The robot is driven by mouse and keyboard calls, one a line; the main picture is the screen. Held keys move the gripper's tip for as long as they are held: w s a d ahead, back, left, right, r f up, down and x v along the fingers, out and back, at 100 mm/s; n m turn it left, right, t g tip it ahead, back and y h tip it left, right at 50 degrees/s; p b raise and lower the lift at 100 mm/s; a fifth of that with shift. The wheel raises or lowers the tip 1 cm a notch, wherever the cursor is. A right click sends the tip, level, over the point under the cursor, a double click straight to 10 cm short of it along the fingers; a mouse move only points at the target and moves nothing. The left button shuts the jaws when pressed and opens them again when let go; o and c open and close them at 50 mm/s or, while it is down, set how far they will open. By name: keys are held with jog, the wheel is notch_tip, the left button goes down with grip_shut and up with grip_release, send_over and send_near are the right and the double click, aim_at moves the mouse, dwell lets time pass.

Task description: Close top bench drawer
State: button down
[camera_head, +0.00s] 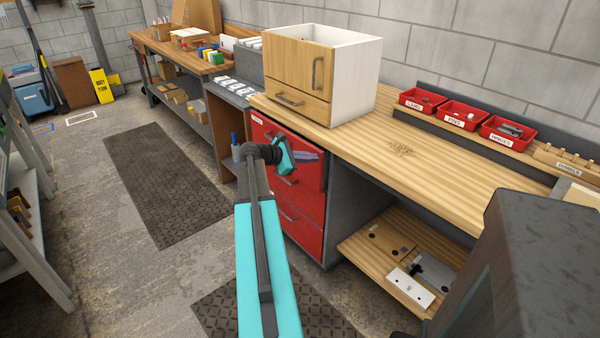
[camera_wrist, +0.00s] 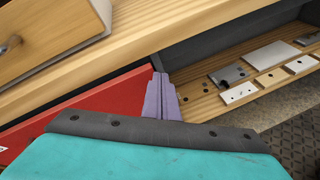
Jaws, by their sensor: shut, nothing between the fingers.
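The red top bench drawer (camera_head: 301,151) is under the wooden bench top, in the upper part of a red drawer unit. I see no open drawer interior above its front, and my arm hides part of the front; I cannot tell whether a small gap is left. My gripper (camera_head: 308,155) is at the right part of this front, with its purple fingers shut and empty. In the wrist view the shut fingers (camera_wrist: 161,98) lie across the right end of the red front (camera_wrist: 85,108), just below the bench edge. Whether they touch it is unclear.
A wood-fronted cabinet (camera_head: 318,68) stands on the bench top (camera_head: 400,145). Red bins (camera_head: 460,115) line the back. An open bay with a lower shelf (camera_head: 375,240) holding boards and plates is right of the drawers. Floor to the left is mostly clear.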

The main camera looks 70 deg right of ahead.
jog(key=w+a+f+n+h+b, duration=0.2)
jog(key=w+a+f+n+b, duration=0.1)
jog(key=w+f, duration=0.2)
jog(key=w+a+f+n+h+b, duration=0.3)
jog(key=w+f+n, duration=0.1)
jog(key=w, duration=0.4)
jog(key=shift+a+f+b, duration=0.35)
jog(key=shift+a+f, duration=0.05)
jog(key=shift+f, duration=0.1)
jog(key=shift+s+d, duration=0.1)
jog(key=shift+d, duration=0.05)
send_near(300, 168)
jog(key=s+d+r, duration=0.4)
jog(key=s, duration=0.2)
jog(key=shift+s+f, duration=0.15)
jog(key=shift+s, duration=0.05)
jog(key=shift+w, duration=0.1)
